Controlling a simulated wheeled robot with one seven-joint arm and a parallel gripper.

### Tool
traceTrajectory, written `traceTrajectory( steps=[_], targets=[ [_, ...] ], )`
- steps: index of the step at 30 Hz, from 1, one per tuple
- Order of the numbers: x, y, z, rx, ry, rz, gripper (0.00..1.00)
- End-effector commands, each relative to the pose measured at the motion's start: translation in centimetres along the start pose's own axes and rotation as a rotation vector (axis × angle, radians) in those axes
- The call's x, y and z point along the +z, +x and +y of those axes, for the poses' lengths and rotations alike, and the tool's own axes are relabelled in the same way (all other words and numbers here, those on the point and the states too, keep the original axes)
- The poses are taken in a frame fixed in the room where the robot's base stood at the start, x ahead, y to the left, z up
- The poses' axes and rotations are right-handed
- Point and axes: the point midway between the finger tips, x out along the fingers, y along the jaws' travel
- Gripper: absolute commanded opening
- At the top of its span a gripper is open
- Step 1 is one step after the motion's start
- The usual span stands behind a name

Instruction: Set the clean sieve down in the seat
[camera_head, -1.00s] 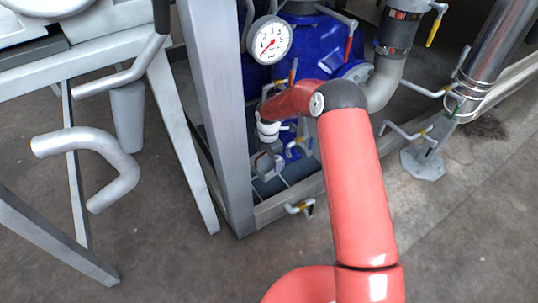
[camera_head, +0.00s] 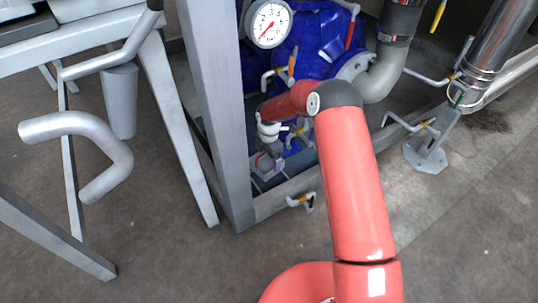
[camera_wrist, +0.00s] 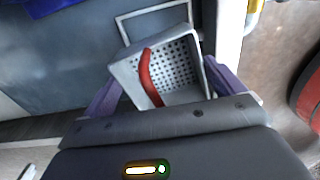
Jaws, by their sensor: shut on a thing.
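The sieve (camera_wrist: 178,70) is a pale grey square basket with a perforated bottom and a red curved handle (camera_wrist: 148,76). In the wrist view my gripper (camera_wrist: 168,88) has its purple fingers on opposite sides of the sieve and is shut on it. A thin light rectangular frame (camera_wrist: 151,10), which looks like the seat, lies just beyond the sieve on a grey-blue surface. The sieve overlaps its near part and appears tilted to it; I cannot tell whether they touch. In the head view my gripper is small among the pipework, and the sieve cannot be made out clearly.
A grey metal post (camera_head: 216,110) stands left of my arm. Blue equipment with a pressure gauge (camera_head: 268,23) is behind my wrist. Valve handles and steel pipes (camera_head: 495,60) stand at the right. A bent grey pipe (camera_head: 78,140) is at the left.

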Motion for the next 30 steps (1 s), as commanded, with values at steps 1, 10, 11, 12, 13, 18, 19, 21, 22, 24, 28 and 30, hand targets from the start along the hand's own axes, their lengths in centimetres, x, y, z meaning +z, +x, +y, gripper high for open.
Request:
traceTrajectory(
  steps=[1, 10, 11, 12, 13, 18, 19, 21, 22, 24, 28, 30],
  targets=[
    [0.0, -0.1, 0.0, 0.0, 0.0, 0.0, 0.43],
    [0.1, -0.1, 0.0, 0.0, 0.0, 0.0, 0.43],
    [0.1, -0.1, 0.0, 0.0, 0.0, 0.0, 0.43],
    [0.2, -0.1, 0.1, 0.0, 0.001, 0.0, 0.43],
    [0.3, -0.1, 0.1, 0.001, 0.001, 0.0, 0.43],
    [1.0, -0.1, 0.2, 0.001, 0.001, 0.001, 0.43],
    [1.1, -0.1, 0.2, 0.001, 0.001, 0.001, 0.43],
    [1.2, -0.1, 0.2, 0.001, 0.0, 0.001, 0.43],
    [1.2, -0.1, 0.2, 0.001, 0.0, 0.001, 0.43],
    [1.2, -0.1, 0.2, 0.001, -0.001, 0.001, 0.43],
    [1.2, -0.1, 0.2, 0.0, 0.0, 0.001, 0.43],
    [1.2, -0.1, 0.2, 0.0, 0.0, 0.001, 0.43]
  ],
)
